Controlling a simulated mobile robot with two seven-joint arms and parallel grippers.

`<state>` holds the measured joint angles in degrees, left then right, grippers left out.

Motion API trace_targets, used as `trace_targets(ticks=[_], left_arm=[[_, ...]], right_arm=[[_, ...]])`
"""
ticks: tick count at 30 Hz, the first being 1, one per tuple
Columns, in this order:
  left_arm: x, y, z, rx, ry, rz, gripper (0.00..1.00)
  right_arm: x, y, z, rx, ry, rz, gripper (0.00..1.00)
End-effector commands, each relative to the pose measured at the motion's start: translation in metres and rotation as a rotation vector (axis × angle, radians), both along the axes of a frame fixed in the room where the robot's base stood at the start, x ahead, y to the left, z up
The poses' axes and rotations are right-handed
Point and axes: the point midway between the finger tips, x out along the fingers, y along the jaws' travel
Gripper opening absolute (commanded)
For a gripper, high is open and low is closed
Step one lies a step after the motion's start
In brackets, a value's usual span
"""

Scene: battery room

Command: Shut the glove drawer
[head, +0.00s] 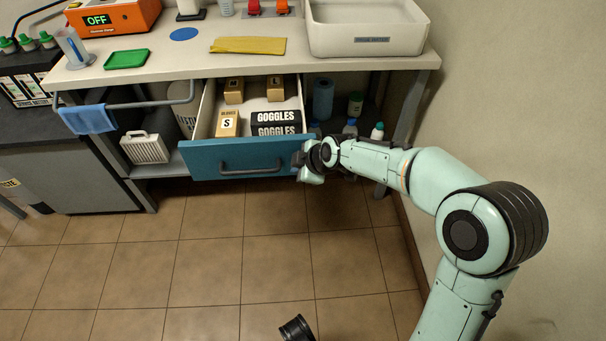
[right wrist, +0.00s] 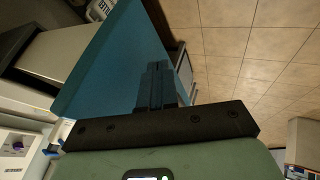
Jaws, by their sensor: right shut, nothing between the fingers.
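The glove drawer (head: 195,160) hangs open under the bench, with a blue front and a dark bar handle (head: 250,172). Small glove boxes (head: 228,122) and black goggles boxes (head: 275,122) lie inside it. My right gripper (head: 303,162) is shut and empty at the right end of the drawer front. In the right wrist view, the closed fingers (right wrist: 156,85) point at the blue drawer front (right wrist: 105,70); I cannot tell whether they touch it.
The bench top (head: 330,68) above carries an orange charger (head: 112,18), a green tray (head: 127,59), a yellow cloth (head: 248,45) and a white sink tub (head: 368,30). Bottles (head: 350,127) stand on the shelf below, right of the drawer. The tiled floor (head: 200,250) in front is clear.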

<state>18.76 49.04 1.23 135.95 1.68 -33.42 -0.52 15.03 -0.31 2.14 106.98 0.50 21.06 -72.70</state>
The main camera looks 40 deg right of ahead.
Motion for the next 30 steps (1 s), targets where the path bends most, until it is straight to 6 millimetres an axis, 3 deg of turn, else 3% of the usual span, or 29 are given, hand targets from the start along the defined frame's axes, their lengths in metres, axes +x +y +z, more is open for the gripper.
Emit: trace_targets(ticks=[6,22,30], left_arm=[[-0.005,0.001,-0.004,0.0,0.016,0.001,0.47],[-0.004,-0.001,-0.005,-0.002,0.019,0.002,0.47],[0.017,-0.018,-0.011,-0.003,0.039,0.002,0.47]], right_arm=[[0.012,-0.008,0.0,0.001,0.002,0.001,0.0],[0.015,-0.01,0.001,0.001,-0.001,0.0,0.0],[0.046,-0.031,0.0,0.001,-0.001,0.0,0.0]])
